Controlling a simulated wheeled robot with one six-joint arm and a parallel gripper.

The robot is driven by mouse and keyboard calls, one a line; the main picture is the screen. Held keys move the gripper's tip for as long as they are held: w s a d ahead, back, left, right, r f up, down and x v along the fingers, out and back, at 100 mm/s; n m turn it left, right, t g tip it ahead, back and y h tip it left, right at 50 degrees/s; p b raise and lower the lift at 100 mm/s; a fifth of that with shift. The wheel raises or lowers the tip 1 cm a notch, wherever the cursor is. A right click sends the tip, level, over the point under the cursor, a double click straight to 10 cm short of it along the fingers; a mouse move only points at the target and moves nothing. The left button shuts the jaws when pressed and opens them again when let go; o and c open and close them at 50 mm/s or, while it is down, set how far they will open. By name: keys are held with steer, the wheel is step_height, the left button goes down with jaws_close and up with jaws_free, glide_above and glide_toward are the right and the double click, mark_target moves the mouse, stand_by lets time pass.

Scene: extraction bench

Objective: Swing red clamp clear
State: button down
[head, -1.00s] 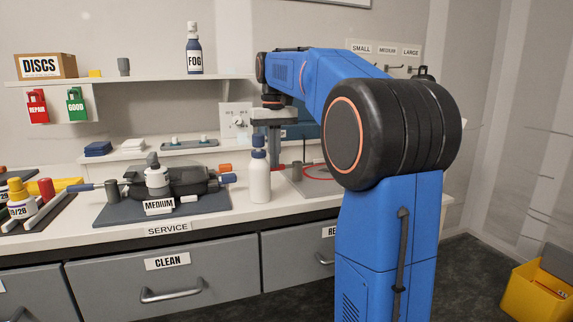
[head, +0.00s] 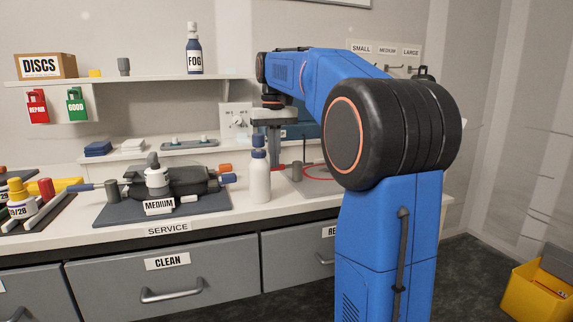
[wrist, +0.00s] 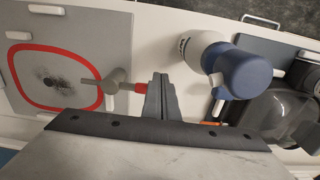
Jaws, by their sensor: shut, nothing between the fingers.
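The clamp shows in the wrist view as a grey round post and bar (wrist: 116,80) with a short red end (wrist: 141,87). It lies at the right edge of a grey plate (wrist: 40,33) bearing a red rounded frame (wrist: 54,47) around a dark speckled patch. My gripper (wrist: 161,80) is shut and empty, with its fingers right beside the red end; I cannot tell whether they touch. In the head view my gripper (head: 275,152) points down behind the white bottle, next to the grey post (head: 297,172). The bottle hides little of it.
A white bottle with a blue cap (head: 260,178) stands close to my gripper; its top also shows in the wrist view (wrist: 243,72). A dark device labelled MEDIUM (head: 185,180) sits left of it on a mat. A shelf (head: 130,79) runs above the bench.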

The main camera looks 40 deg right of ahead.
steer(key=shift+f, duration=0.2)
stand_by(0.3)
steer(key=shift+f, duration=1.7)
steer(key=shift+w, duration=0.15)
